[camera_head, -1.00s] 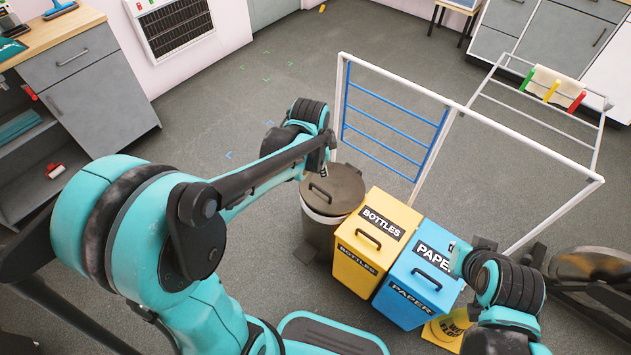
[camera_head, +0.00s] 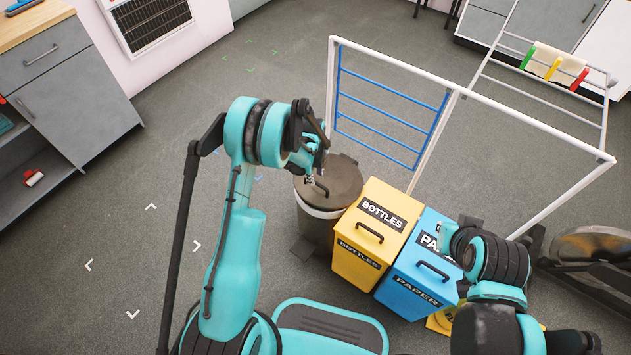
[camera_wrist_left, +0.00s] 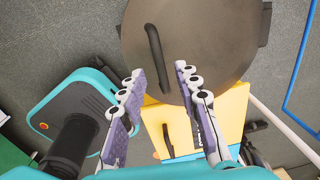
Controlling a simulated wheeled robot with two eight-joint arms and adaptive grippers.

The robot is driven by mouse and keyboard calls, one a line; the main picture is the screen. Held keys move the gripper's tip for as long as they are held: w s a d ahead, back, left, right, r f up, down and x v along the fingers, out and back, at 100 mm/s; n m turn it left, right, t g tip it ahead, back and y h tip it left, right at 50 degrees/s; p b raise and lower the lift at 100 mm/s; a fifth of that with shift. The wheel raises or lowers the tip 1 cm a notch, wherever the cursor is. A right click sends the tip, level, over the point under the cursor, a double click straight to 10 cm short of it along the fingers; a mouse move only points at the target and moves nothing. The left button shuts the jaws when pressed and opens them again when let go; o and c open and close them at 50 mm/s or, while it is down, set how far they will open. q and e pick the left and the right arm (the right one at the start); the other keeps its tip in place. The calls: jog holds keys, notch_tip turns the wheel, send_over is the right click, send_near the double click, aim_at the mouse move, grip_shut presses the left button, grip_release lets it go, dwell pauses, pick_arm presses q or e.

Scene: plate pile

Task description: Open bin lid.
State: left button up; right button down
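The round bin (camera_head: 314,222) stands left of the square bins. Its dark brown lid (camera_head: 339,184) lies closed on the white rim, with a black bar handle on top. My left gripper (camera_head: 312,183) is over the left part of this lid. In the left wrist view the open, empty fingers (camera_wrist_left: 159,73) point at the lid (camera_wrist_left: 208,40). The handle (camera_wrist_left: 154,48) lies just ahead of the gap between the fingertips; I see no contact. My right gripper (camera_head: 446,238) is above the blue bin, small and partly hidden by its arm.
A yellow BOTTLES bin (camera_head: 357,262) and a blue PAPER bin (camera_head: 405,290) stand close to the right. A white frame rack with blue bars (camera_head: 388,122) stands behind the bins. Grey cabinets (camera_head: 75,95) are at the left. The floor between is clear.

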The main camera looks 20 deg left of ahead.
aim_at(316, 182)
pick_arm(q)
notch_tip(316, 182, down, 3)
jog(key=shift+w+f+b, duration=0.1)
jog(key=shift+f+b, duration=0.05)
jog(key=shift+b, duration=0.35)
pick_arm(e)
jog(key=shift+f, duration=0.75)
pick_arm(q)
grip_shut()
jog(key=shift+d, duration=0.1)
pick_arm(e)
jog(key=shift+r, duration=0.1)
